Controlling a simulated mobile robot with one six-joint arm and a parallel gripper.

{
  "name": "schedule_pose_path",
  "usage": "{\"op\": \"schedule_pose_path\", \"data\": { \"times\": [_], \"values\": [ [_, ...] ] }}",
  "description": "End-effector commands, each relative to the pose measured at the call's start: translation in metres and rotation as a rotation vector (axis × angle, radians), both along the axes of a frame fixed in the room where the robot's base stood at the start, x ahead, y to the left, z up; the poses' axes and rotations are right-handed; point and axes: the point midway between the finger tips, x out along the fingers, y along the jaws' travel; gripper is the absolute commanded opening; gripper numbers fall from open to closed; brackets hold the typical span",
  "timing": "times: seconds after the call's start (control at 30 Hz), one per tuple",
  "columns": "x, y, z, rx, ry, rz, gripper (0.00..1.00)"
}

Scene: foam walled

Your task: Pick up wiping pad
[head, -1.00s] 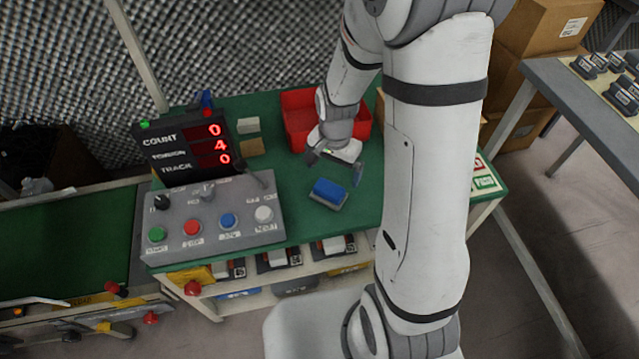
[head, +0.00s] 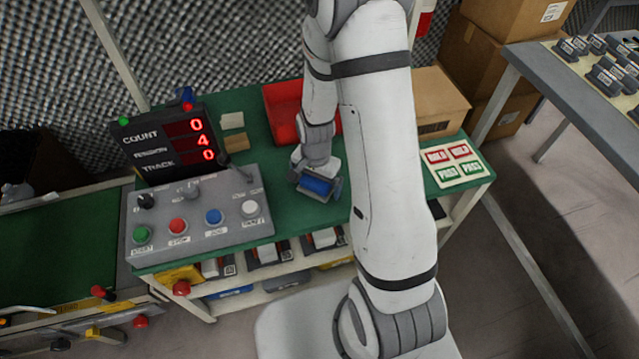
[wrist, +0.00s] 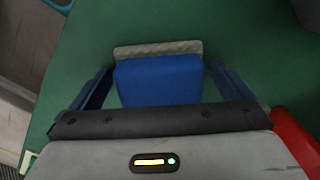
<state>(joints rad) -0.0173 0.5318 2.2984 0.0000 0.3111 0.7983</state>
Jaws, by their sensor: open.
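The wiping pad has a blue block-shaped top (head: 316,185) and a thin grey pad under it. It lies on the green bench top (head: 262,112). My gripper (head: 318,190) is over the pad, with its fingers on either side of it. In the wrist view the pad (wrist: 158,80) sits between the two open fingers of my gripper (wrist: 160,88). A gap of green shows between each finger and the blue block. The grey pad edge shows beyond the blue block.
A grey control box (head: 197,222) with coloured knobs and a red-digit display (head: 165,142) stand to the left. A red bin (head: 283,108) is behind my gripper. A cardboard box (head: 438,103) and a sign card (head: 453,164) lie to the right.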

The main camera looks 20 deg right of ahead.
Motion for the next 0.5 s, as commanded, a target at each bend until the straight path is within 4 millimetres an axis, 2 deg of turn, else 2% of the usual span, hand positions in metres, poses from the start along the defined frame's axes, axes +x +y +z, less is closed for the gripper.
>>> {"op": "schedule_pose_path", "data": {
  "times": [0.07,0.5],
  "values": [
    [0.0,-0.0001,0.0003,0.0,0.0,0.0,0.97],
    [0.0,-0.0006,0.0005,0.0,0.0,-0.001,0.61]
  ]
}}
